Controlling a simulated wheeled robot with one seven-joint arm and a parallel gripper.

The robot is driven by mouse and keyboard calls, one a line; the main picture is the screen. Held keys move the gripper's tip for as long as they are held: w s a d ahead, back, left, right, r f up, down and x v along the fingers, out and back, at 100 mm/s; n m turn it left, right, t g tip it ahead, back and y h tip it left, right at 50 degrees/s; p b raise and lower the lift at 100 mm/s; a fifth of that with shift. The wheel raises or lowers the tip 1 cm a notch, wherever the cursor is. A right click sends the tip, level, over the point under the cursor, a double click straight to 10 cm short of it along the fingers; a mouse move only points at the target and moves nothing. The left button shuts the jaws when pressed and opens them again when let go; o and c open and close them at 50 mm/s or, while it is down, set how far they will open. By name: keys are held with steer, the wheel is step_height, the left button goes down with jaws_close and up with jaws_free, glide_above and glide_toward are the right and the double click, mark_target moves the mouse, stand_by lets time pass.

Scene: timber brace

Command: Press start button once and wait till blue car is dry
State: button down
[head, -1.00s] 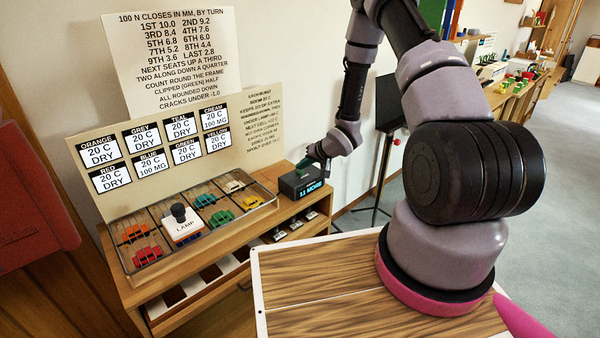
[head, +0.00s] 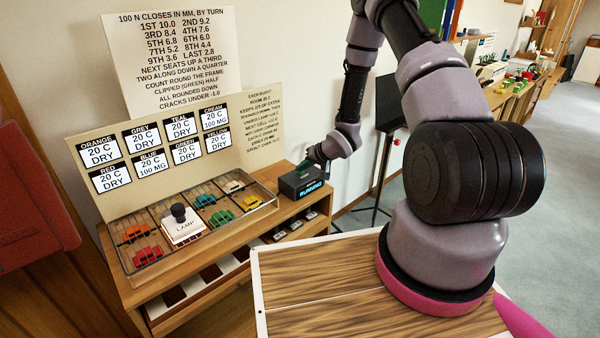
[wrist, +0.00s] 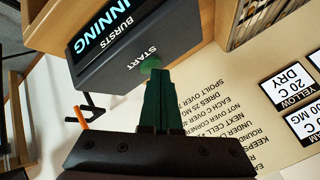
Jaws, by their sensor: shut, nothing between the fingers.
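A dark control box (head: 301,184) stands at the right end of the wooden bench. Its display reads RUNNING, and it also shows in the wrist view (wrist: 125,60) with BURSTS and START lettering. My gripper (wrist: 155,74) is shut and empty, its green fingertips at the green start button (wrist: 150,63); I cannot tell whether they press it. A white lamp block (head: 183,226) with a black knob sits over the middle of the wire rack (head: 150,208). The blue car is not visible; the lamp covers that part. The blue label (head: 150,162) reads 20 C, 100 MG.
Orange, red, green, teal and yellow cars stand on the rack around the lamp. A label board (head: 165,150) and a sheet of printed notes (head: 172,60) stand behind. The cream label (head: 214,118) also reads 100 MG. A wooden board (head: 320,290) lies in front.

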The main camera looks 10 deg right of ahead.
mark_target(302, 173)
steer(key=shift+r, duration=0.8)
steer(key=shift+r, duration=2.55)
